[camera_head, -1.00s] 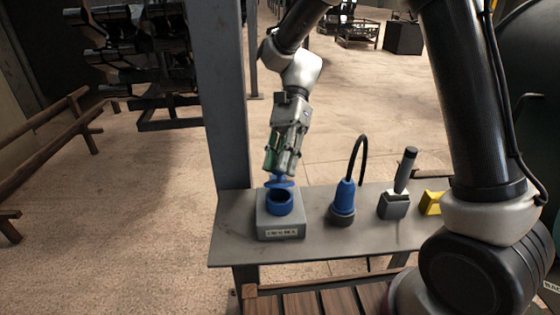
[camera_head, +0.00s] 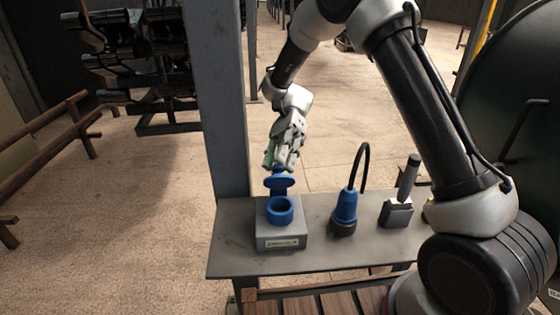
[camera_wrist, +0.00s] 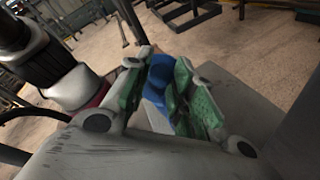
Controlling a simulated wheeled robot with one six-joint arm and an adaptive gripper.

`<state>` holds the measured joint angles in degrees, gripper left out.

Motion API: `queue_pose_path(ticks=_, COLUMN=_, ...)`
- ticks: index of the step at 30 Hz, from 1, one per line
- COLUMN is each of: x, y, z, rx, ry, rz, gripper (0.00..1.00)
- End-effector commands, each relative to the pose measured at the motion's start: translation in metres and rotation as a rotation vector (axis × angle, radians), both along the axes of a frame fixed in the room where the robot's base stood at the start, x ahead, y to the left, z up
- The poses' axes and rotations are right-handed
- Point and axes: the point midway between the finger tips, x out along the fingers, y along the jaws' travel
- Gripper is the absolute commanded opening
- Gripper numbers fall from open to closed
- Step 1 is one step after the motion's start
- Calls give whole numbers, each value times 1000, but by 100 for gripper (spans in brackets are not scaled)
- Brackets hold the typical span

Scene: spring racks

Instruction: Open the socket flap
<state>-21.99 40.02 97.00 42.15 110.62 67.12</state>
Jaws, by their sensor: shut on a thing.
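The blue socket (camera_head: 280,211) stands on a grey box (camera_head: 282,236) at the left of the shelf, its round opening facing up. Its blue flap (camera_head: 279,185) is raised behind the opening, tilted up and away from it. My gripper (camera_head: 278,166) is just above and behind the socket, shut on the flap's upper part. In the wrist view the green-padded fingers of my gripper (camera_wrist: 168,98) close on the blue flap (camera_wrist: 157,82), which they partly hide.
A blue plug (camera_head: 345,207) with a black cable stands right of the socket box. A grey block with a dark handle (camera_head: 396,211) stands further right. A grey post (camera_head: 221,100) rises at the left behind the shelf (camera_head: 236,246). The floor behind is open.

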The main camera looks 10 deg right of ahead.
Motion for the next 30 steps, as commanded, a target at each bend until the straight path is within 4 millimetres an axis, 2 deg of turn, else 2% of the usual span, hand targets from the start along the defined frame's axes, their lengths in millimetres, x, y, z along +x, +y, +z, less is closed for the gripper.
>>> queue_pose_path(ticks=9, x=0, y=0, z=0, rx=0, ry=-1, rz=-1, gripper=0)
queue_pose_path(ticks=10, x=0, y=0, z=0, rx=0, ry=-1, rz=-1, gripper=28)
queue_pose_path(ticks=13, x=0, y=0, z=0, rx=0, ry=0, rz=0, gripper=45)
queue_pose_path(ticks=30, x=-1, y=0, z=0, rx=-1, ry=-18, rz=0, gripper=45)
